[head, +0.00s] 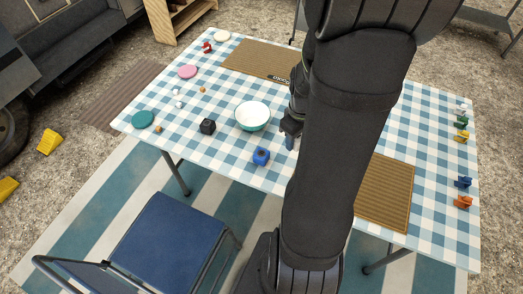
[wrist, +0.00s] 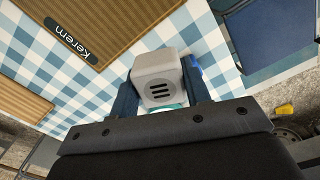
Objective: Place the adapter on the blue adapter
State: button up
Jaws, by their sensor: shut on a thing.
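A light grey adapter (wrist: 158,78) with dark slots on its face is held between the two dark fingers of my gripper (wrist: 162,88). The blue adapter (head: 261,156) is a small cube with a dark round mark on top, near the table's front edge, apart from my gripper. In the wrist view a bit of blue shows beside the right finger; it may be the blue adapter, mostly hidden.
A white and teal bowl (head: 252,116) stands just behind the blue adapter. A black cube (head: 208,126) is left of the bowl. Brown mats (head: 250,58) lie behind and to the right (head: 384,194). Several small coloured pieces line the right edge. A blue chair (head: 175,235) stands in front.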

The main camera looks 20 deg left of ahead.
send_over(261, 153)
jog(key=f, duration=0.6)
jog(key=shift+d+f, duration=0.2)
jog(key=shift+s+a+f, duration=0.1)
jog(key=shift+f, duration=2)
jog(key=shift+f, duration=0.1)
jog(key=o, duration=1)
notch_tip(261, 153, up, 12)
jog(key=shift+r, duration=0.15)
